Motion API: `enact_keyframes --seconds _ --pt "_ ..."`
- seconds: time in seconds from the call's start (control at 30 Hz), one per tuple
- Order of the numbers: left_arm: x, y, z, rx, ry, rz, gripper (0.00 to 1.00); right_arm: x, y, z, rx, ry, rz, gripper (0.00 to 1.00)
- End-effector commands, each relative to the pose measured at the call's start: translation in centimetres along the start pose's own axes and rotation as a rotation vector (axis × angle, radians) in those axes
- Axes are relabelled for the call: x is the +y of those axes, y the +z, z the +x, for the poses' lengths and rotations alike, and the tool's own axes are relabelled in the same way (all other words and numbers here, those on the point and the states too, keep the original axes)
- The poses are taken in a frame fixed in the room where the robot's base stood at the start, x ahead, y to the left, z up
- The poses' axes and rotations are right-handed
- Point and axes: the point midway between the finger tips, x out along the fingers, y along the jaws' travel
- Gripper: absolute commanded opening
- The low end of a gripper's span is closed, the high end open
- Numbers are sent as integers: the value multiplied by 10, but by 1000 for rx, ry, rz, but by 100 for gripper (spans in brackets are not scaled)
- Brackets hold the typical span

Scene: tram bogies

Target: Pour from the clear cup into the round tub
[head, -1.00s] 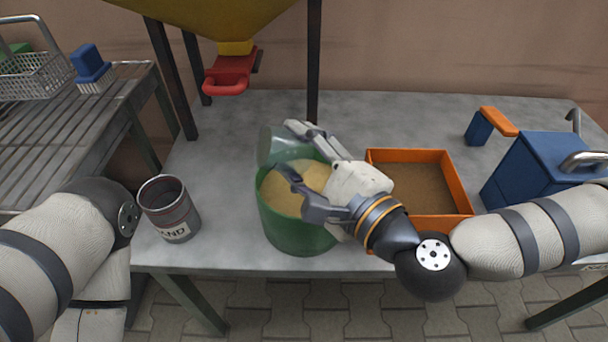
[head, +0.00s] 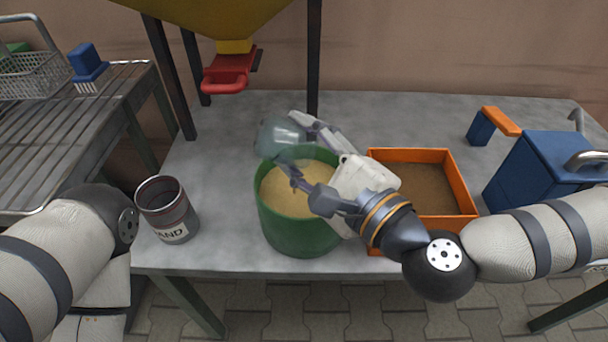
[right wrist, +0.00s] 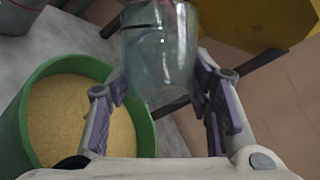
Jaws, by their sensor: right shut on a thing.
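My right gripper (head: 291,143) is shut on the clear cup (head: 279,137), with one finger on each side of it. The cup is over the far left rim of the round green tub (head: 300,238) and looks tilted. The tub stands on the grey table and holds pale sand-coloured grains. In the right wrist view the cup (right wrist: 160,55) sits between the fingers and looks empty, with the tub (right wrist: 143,125) below left. I see no falling stream. My left arm shows at the left edge, but its gripper is out of view.
A dark can with a partly hidden label (head: 167,209) stands left of the tub. An orange tray (head: 465,195) is just right of it. A blue box (head: 535,165) and an orange-and-blue tool (head: 498,120) stand farther right. A yellow hopper with a red outlet (head: 228,72) hangs above the back.

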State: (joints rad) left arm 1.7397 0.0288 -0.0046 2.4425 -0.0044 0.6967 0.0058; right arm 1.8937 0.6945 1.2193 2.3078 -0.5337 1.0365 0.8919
Motion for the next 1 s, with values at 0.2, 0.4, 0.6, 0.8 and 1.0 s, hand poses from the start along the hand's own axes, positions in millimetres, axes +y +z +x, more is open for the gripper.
enact_keyframes --seconds 0.2,0.4,0.6,0.8,1.0 --pt "0 0 5 -7 0 0 37 1 -2 0 -5 -6 23 23" --pt "0 0 8 -12 0 0 37 1 -2 0 -11 -13 43 23" --pt "0 0 12 -17 0 0 37 0 -3 -1 -17 -20 63 23" --pt "1 -7 -69 125 5 -1 37 -6 21 8 96 97 -415 23" --pt "1 -5 -62 110 5 -2 37 18 5 7 131 144 -468 23"
